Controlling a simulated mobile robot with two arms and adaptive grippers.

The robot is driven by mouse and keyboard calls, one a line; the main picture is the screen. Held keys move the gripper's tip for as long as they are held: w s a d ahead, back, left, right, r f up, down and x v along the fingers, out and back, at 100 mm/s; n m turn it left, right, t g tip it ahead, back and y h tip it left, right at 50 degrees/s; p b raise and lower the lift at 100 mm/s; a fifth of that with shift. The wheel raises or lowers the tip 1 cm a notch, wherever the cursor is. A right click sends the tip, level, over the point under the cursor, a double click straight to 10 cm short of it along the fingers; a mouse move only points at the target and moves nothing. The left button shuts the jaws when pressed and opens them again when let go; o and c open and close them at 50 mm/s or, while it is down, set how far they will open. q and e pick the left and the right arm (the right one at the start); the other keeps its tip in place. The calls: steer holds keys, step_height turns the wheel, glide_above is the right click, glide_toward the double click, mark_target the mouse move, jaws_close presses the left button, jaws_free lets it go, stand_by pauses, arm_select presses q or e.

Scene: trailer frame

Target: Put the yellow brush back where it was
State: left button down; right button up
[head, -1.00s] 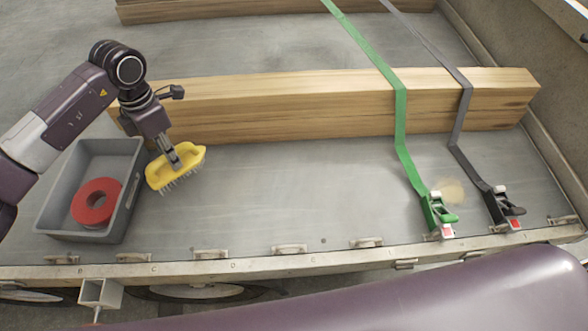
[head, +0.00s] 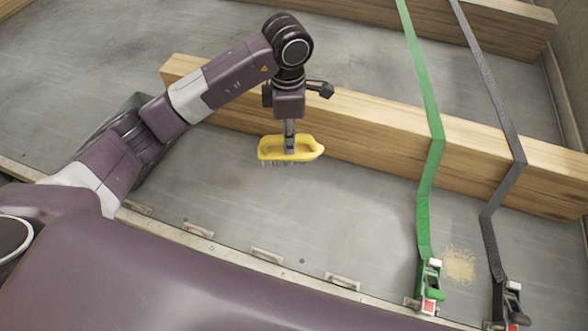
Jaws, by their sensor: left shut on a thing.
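The yellow brush (head: 268,153) has its bristles facing down. My left gripper (head: 290,150) is shut on its handle and holds it in front of the timber stack, seemingly above the trailer bed. The grey bin (head: 131,103) is almost wholly hidden behind my left arm, with only a bit of its edge showing. The red roll inside it is out of sight. My right gripper is not in view.
The stacked timber beams (head: 375,128) lie across the bed. A green strap (head: 430,170) and a dark grey strap (head: 502,185) run over them to ratchets at the front edge. A pale tan patch (head: 458,265) lies between the straps. The bed (head: 330,220) left of the green strap is clear.

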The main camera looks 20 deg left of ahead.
mark_target(291, 159)
arm_select(q)
step_height(291, 159, down, 8)
steer(key=shift+d+r+p, duration=0.1)
steer(key=shift+d+p, duration=0.05)
steer(key=shift+p, duration=0.45)
step_height(291, 159, down, 6)
steer(key=shift+r+p, duration=0.25)
steer(key=shift+p, duration=0.1)
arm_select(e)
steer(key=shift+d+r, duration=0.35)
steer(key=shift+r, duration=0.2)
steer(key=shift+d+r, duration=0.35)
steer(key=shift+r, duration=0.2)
arm_select(q)
steer(key=shift+f, duration=0.2)
steer(key=c, duration=1.8)
jaws_free()
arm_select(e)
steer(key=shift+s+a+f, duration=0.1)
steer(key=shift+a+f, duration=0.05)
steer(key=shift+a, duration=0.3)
arm_select(q)
steer(key=shift+r, duration=0.1)
